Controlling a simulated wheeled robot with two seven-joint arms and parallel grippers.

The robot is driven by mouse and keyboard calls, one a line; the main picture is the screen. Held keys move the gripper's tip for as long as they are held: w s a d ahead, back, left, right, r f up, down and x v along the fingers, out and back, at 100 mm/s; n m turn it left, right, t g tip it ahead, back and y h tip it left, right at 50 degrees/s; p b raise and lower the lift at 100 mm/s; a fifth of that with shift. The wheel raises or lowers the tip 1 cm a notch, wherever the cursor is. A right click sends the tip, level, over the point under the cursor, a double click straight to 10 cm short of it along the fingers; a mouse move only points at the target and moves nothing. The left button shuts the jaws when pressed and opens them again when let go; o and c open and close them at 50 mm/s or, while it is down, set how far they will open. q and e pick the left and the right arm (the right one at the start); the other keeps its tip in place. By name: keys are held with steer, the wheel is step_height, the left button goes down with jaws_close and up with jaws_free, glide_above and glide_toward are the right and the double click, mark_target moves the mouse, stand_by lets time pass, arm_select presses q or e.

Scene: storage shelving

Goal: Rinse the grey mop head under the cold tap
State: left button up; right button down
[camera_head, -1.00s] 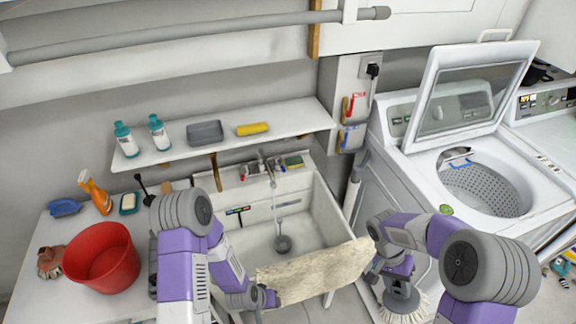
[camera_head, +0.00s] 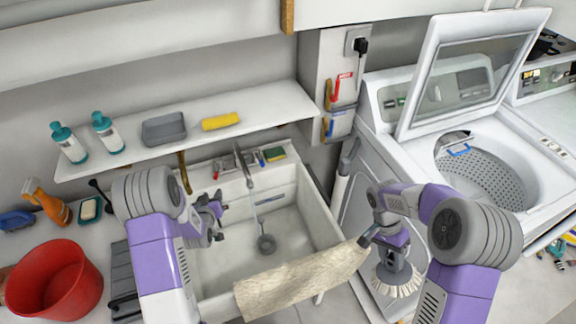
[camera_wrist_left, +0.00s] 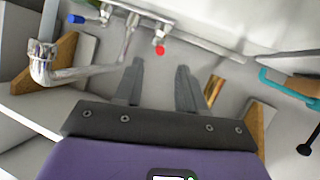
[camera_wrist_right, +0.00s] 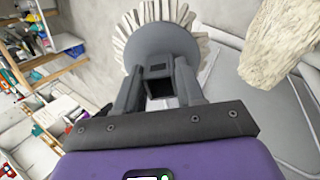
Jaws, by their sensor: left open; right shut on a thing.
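The mop head (camera_head: 397,280), a grey disc with off-white strands, hangs beside the right end of the sink, in front of the washing machine. My right gripper (camera_head: 396,258) is shut on its socket; the right wrist view shows the fingers (camera_wrist_right: 160,85) around it. The tap spout (camera_head: 243,165) stands at the sink's back, with a thin pale line, seemingly water, below it. My left gripper (camera_head: 216,218) is open and empty over the basin's back left. In the left wrist view its fingers (camera_wrist_left: 157,88) point towards the red-marked tap handle (camera_wrist_left: 160,50); the blue-marked one (camera_wrist_left: 76,19) is further left.
A beige cloth (camera_head: 300,283) hangs over the sink's front edge, between my arms. A shelf (camera_head: 270,105) with bottles, a grey tray and a yellow roll overhangs the taps. A red bucket (camera_head: 55,283) stands left. The open washing machine (camera_head: 520,210) is at right. The basin (camera_head: 225,260) looks clear.

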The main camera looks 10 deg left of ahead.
mark_target(215, 176)
arm_select(q)
steer(key=x, duration=0.4)
steer(key=b+x, duration=0.1)
steer(key=x, duration=0.3)
steer(key=r+x, duration=0.1)
steer(key=x, duration=0.3)
steer(key=shift+w+a, duration=0.35)
steer(key=shift+r, duration=0.1)
jaws_close()
